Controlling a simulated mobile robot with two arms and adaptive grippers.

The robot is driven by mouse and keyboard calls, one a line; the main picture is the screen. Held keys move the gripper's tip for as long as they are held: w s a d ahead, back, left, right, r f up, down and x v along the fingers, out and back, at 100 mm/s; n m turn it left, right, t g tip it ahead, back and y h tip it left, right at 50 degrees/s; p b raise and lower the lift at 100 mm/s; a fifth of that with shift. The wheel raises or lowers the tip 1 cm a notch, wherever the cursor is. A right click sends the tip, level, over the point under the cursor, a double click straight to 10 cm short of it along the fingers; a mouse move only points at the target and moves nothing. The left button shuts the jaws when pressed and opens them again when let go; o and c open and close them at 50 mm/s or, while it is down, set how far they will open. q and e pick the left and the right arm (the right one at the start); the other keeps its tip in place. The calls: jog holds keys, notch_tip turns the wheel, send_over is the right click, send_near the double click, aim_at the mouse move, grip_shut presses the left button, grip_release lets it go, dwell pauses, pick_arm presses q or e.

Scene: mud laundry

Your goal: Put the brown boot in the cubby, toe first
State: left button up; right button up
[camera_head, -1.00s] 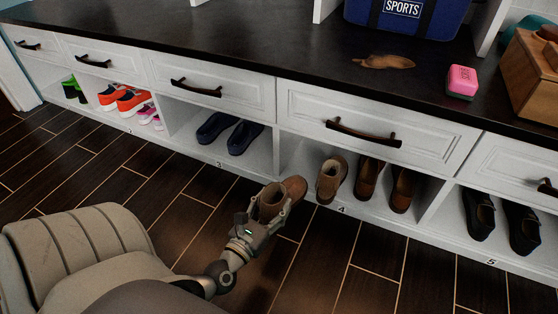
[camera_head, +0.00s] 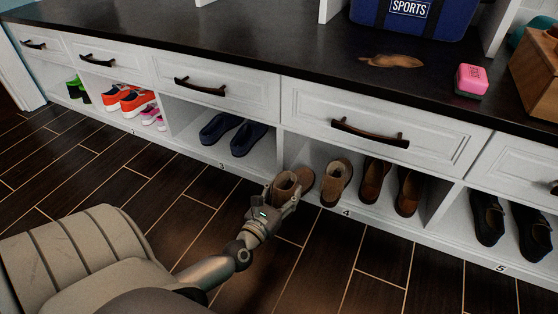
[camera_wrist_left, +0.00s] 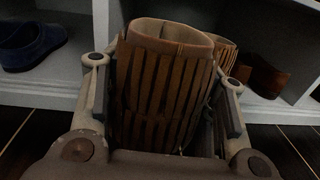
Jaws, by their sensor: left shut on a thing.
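The brown boot (camera_head: 284,186) is held by my left gripper (camera_head: 283,199) at the front of cubby 4 (camera_head: 314,146). Its toe points right and inward, close to the cubby's left part. In the left wrist view, my left gripper (camera_wrist_left: 165,100) has a finger on either side of the boot shaft (camera_wrist_left: 160,90), with the boot's opening at the top. A matching brown boot (camera_head: 336,184) stands in cubby 4, just right of the held one. Whether the held boot's sole touches the cubby floor cannot be told. My right gripper is not in view.
Brown shoes (camera_head: 375,182) stand right of the second boot in cubby 4. Navy slippers (camera_head: 233,134) are in cubby 3 and black shoes (camera_head: 505,222) in cubby 5. Drawers with dark handles (camera_head: 370,133) are above.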

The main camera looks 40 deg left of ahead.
aim_at(298, 173)
pick_arm(q)
jog(key=w, duration=0.3)
jog(key=w+a, duration=0.1)
jog(key=w, duration=0.2)
jog(key=w+a+b, duration=0.1)
jog(key=w, duration=0.2)
jog(key=shift+a, duration=0.1)
jog(key=w, duration=0.1)
jog(key=w+f+b, duration=0.1)
jog(key=w+a+f+b, duration=0.1)
jog(key=w, duration=0.1)
jog(key=shift+s+f+b, duration=0.1)
jog(key=shift+f+b, duration=0.25)
jog(key=shift+b, duration=0.35)
jog(key=o, duration=1.6)
jog(key=shift+o, duration=0.2)
jog(key=shift+s+d+f, duration=0.1)
